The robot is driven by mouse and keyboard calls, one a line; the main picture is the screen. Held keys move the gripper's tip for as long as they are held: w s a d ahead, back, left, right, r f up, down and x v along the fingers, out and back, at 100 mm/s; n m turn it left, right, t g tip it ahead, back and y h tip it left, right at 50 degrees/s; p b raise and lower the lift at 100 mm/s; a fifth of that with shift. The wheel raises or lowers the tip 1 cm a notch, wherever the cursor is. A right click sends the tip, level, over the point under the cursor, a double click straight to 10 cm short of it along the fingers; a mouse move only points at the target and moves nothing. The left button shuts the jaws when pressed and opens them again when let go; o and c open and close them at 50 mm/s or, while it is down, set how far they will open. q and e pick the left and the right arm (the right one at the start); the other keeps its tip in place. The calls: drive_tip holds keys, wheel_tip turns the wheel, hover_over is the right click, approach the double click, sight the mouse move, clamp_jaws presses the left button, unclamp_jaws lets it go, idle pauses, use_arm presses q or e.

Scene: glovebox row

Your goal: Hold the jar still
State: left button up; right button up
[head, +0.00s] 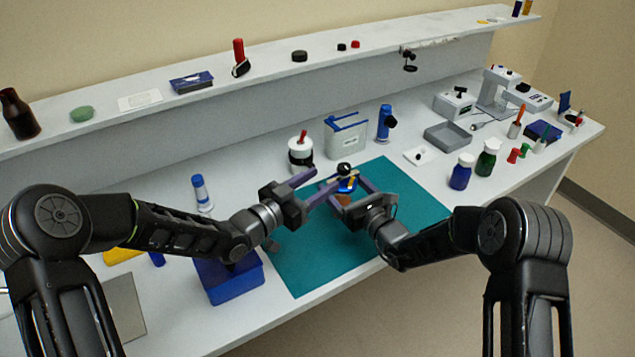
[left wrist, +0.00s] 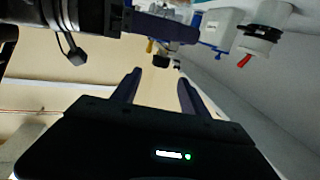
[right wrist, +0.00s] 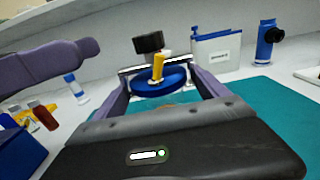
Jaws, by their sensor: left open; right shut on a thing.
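The jar (head: 342,201) is brownish and mostly hidden, with a blue top (right wrist: 160,83) carrying a yellow post (right wrist: 158,67) and a black knob (right wrist: 149,43). My right gripper (head: 349,184) is shut on it, one finger on each side, above the teal mat (head: 310,268). It looks roughly upright. My left gripper (head: 322,187) is open and empty, just left of the jar. In the left wrist view, the black knob (left wrist: 161,61) shows beyond the spread fingertips (left wrist: 160,80). I cannot tell whether the jar touches the mat.
A white container with a red-handled top (head: 301,152), a grey-white box with a blue rim (head: 347,138) and a blue stand (head: 385,122) are behind. A blue bin (head: 232,285) is front left. Blue (head: 461,172) and green (head: 487,158) bottles are right. Much of the mat is clear.

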drive_tip(key=o, duration=1.7)
drive_tip(key=v, duration=1.2)
